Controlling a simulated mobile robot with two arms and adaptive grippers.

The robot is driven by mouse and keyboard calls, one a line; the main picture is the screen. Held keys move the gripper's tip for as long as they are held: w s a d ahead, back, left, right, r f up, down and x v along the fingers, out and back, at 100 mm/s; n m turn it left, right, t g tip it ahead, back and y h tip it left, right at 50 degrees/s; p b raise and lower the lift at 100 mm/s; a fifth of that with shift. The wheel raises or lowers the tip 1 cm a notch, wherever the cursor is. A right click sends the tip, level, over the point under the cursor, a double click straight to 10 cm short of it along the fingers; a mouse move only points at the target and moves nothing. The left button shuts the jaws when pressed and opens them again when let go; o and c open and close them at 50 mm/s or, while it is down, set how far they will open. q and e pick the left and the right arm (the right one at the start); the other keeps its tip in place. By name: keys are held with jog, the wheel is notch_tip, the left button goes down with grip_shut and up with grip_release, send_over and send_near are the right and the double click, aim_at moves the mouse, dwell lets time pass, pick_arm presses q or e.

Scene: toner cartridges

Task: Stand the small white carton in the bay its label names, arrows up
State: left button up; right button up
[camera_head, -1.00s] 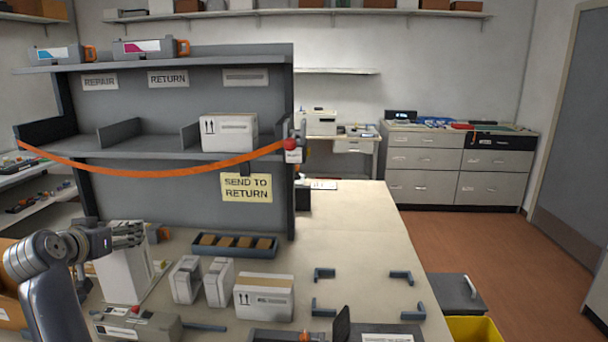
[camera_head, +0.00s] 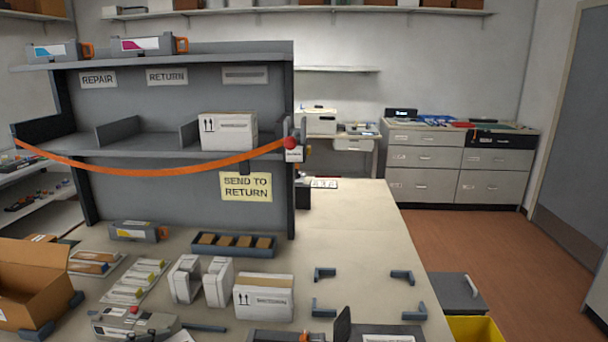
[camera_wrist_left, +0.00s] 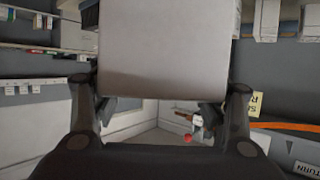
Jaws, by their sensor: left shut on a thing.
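My left gripper (camera_wrist_left: 160,108) is shut on a plain white carton (camera_wrist_left: 163,45), which fills the upper middle of the left wrist view. Its visible face shows no label or arrows, so which way up it is cannot be told. Neither shows in the head view now. The rack has a REPAIR bay (camera_head: 76,130), a RETURN bay (camera_head: 157,143), and a right bay whose label (camera_head: 245,75) is unreadable. The right bay holds a white carton with up arrows (camera_head: 228,132). A yellow sign reads SEND TO RETURN (camera_head: 246,187). My right gripper is out of view.
An orange strap (camera_head: 170,172) sags across the bay fronts to a red knob (camera_head: 290,143). On the bench are another arrowed carton (camera_head: 263,300), two white end-caps (camera_head: 217,283), a blue tray (camera_head: 197,252) and an open cardboard box (camera_head: 32,290). The bench's right part is mostly clear.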

pick_arm(q)
jog(key=s+d+f+m+g+h, duration=0.1)
jog(key=s+d+f+m+g, duration=0.1)
jog(key=s+d, duration=0.2)
jog(key=shift+s+h, duration=0.3)
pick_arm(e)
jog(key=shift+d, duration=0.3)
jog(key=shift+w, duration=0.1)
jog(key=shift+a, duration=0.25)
pick_arm(q)
jog(key=shift+w+r, duration=0.1)
dwell(0.4)
